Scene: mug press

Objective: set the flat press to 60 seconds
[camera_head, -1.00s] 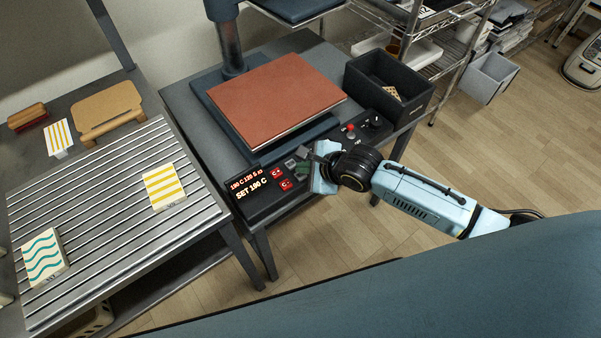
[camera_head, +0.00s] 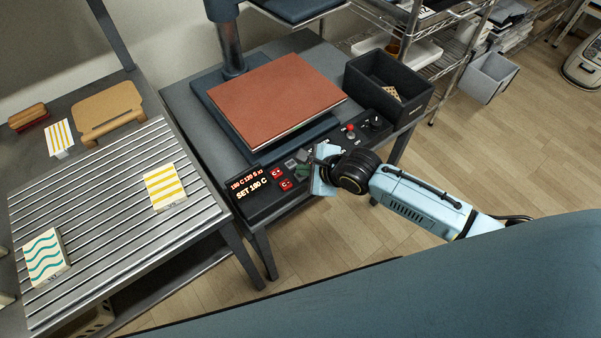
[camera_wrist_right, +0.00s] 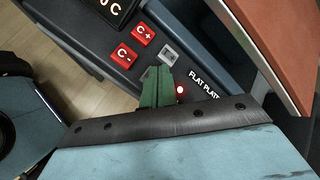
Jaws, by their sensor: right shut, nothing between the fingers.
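The flat press has a reddish-brown plate (camera_head: 276,98) over a dark base. Its front control panel (camera_head: 262,208) carries a lit display (camera_head: 250,188) that shows "SET 190 C" below a smaller line. Red C+ (camera_head: 277,173) and C- (camera_head: 286,184) keys sit beside it, with grey keys to their right. My right gripper (camera_head: 304,172) is over the panel, right of the red keys. In the right wrist view its green fingers (camera_wrist_right: 157,88) are together and empty, by a grey key (camera_wrist_right: 168,54) and a lit red dot (camera_wrist_right: 180,89). They hide part of the panel. My left gripper is out of view.
A red knob (camera_head: 350,128) and a black dial (camera_head: 376,121) are on the panel's right end. A black bin (camera_head: 388,86) stands behind them. A slatted table (camera_head: 110,215) with patterned tiles is at left. Open floor lies in front and right.

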